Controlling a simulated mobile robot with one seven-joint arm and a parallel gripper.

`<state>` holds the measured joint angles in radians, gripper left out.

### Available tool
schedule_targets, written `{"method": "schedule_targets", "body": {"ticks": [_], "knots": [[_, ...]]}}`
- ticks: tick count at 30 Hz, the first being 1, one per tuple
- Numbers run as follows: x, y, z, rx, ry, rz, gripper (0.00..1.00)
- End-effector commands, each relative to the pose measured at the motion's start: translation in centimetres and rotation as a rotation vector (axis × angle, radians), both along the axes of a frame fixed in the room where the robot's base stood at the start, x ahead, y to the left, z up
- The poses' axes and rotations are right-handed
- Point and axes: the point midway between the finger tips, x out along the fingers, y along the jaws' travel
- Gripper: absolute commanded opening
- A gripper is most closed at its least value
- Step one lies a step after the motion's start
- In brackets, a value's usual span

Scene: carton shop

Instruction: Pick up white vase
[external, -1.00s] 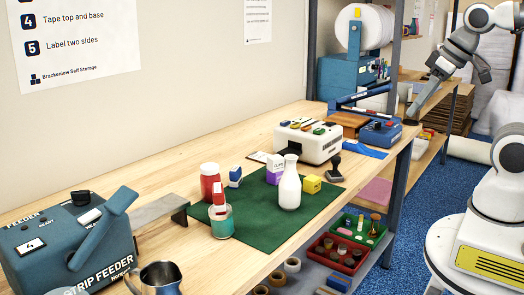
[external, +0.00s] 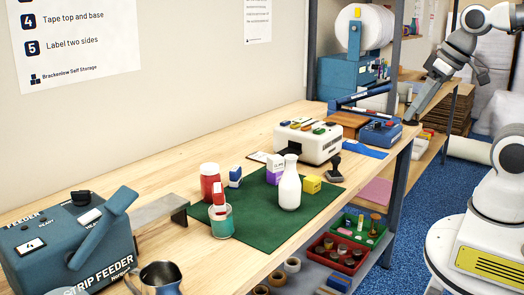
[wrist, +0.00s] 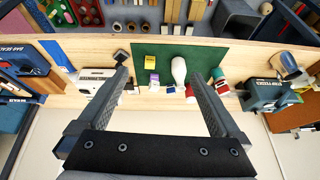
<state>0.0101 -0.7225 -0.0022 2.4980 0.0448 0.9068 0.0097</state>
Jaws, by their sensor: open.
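The white vase (external: 289,185) stands upright on the green mat (external: 250,225), bottle-shaped with a narrow neck. In the wrist view the vase (wrist: 179,72) lies between my two fingers in the picture, well beyond them. My gripper (external: 411,115) is at the right in the external view, well apart from the vase, near the blue device at the bench's far end. In the wrist view my gripper (wrist: 158,82) has its fingers wide apart with nothing between them.
A white device (external: 308,142) stands behind. Trays (external: 335,255) sit below the bench edge.

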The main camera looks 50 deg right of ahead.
Motion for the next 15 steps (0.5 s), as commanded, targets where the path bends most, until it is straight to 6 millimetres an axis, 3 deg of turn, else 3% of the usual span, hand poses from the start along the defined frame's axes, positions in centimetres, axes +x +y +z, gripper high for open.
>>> {"method": "schedule_targets", "body": {"ticks": [8, 15], "knots": [[1.4, 4.2, -6.6, 0.429, 0.293, -0.3, 1.0], [5.1, 7.2, -10.4, 0.871, 0.542, -0.673, 1.0]]}}
